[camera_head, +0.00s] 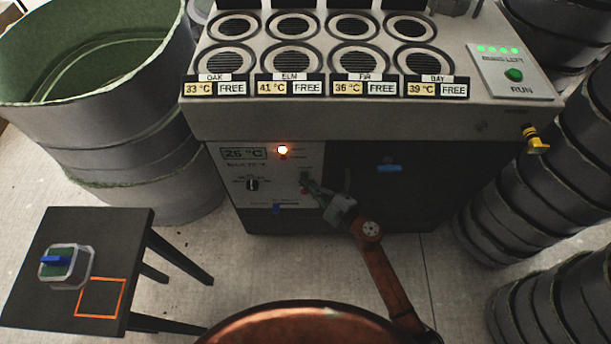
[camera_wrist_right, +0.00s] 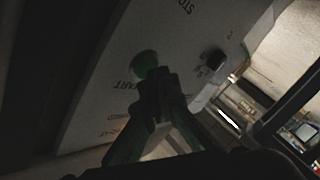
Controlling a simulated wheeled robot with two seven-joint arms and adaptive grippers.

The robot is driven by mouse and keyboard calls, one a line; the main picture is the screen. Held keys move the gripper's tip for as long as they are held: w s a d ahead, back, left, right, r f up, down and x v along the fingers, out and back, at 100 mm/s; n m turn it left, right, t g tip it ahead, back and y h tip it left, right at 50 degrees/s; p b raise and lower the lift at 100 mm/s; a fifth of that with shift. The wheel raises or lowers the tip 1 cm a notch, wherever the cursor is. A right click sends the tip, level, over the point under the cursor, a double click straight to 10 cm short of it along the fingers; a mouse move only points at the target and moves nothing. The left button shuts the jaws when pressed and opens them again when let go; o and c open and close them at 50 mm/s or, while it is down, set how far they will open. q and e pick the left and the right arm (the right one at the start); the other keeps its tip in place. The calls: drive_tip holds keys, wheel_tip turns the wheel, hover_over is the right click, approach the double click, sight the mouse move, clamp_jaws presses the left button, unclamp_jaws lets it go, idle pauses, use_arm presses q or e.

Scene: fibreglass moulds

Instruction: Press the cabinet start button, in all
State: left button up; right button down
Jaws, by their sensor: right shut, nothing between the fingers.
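The cabinet (camera_head: 370,205) stands under the grey worktop, with a pale control panel (camera_head: 230,170) on its front left. The green start button (camera_head: 305,175) is on that panel; in the right wrist view the green button (camera_wrist_right: 145,63) sits beside upside-down lettering reading START. My right gripper (camera_head: 313,187) is shut and empty, its fingertips at the button. In the right wrist view its fingertips (camera_wrist_right: 157,82) overlap the button's lower edge; I cannot tell whether they touch or press it. A lamp (camera_head: 283,149) on the panel glows orange. My left gripper is not in view.
The panel also has a 25 °C display (camera_head: 243,153) and a black knob (camera_head: 252,184). A separate green RUN button (camera_head: 514,74) is on the worktop. A yellow valve (camera_head: 535,140) juts out right. A dark table (camera_head: 120,235) stands at left; grey moulds (camera_head: 120,120) flank the cabinet.

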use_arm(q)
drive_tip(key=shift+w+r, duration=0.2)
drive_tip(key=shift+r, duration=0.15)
use_arm(e)
drive_tip(key=shift+s+r, duration=0.1)
drive_tip(key=shift+s, duration=0.5)
use_arm(q)
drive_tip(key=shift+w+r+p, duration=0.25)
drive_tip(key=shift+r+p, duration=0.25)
drive_tip(key=shift+p, duration=0.1)
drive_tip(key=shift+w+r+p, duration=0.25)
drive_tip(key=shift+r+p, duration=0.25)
drive_tip(key=shift+p, duration=0.1)
use_arm(e)
drive_tip(key=s, duration=0.5)
